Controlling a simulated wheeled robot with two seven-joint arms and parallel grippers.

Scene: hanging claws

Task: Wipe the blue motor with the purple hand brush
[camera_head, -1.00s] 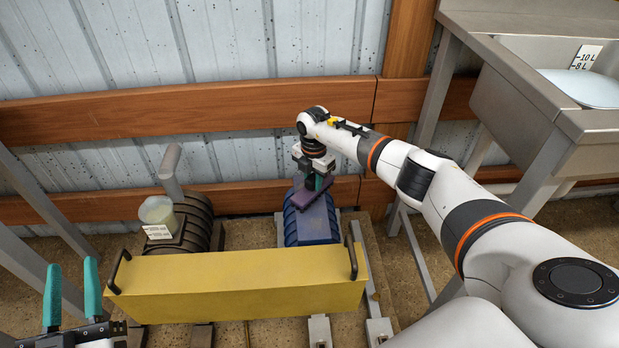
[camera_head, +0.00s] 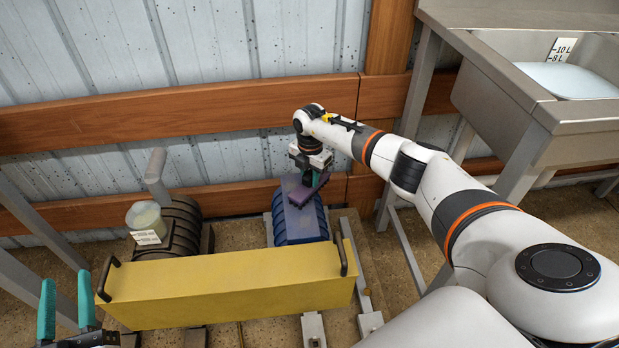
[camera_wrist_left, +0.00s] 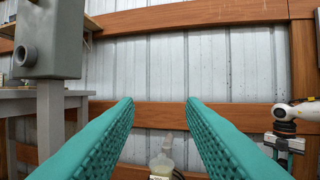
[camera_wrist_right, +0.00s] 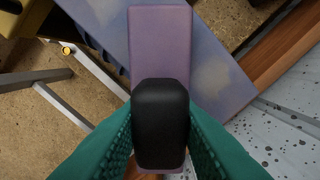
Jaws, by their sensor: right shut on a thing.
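The blue motor (camera_head: 296,226) is a ribbed cylinder on the floor, behind the yellow box's right end. The purple hand brush (camera_head: 301,192) is over the motor's top; I cannot tell whether it touches. My right gripper (camera_head: 308,178) is shut on the brush. In the right wrist view, its fingers (camera_wrist_right: 160,130) grip the brush's black handle (camera_wrist_right: 160,108). The purple brush body (camera_wrist_right: 160,45) lies across the blue motor (camera_wrist_right: 215,75), which has pale smudges. My left gripper (camera_head: 66,306) is open and empty at the lower left; its fingers (camera_wrist_left: 160,110) are apart in its wrist view.
A yellow box with black handles (camera_head: 230,287) stands in front of the motors. A dark motor (camera_head: 178,222) is at left, bearing a cup of pale liquid (camera_head: 145,217). A steel sink (camera_head: 540,95) stands at right. A wooden-railed metal wall (camera_head: 200,113) is behind.

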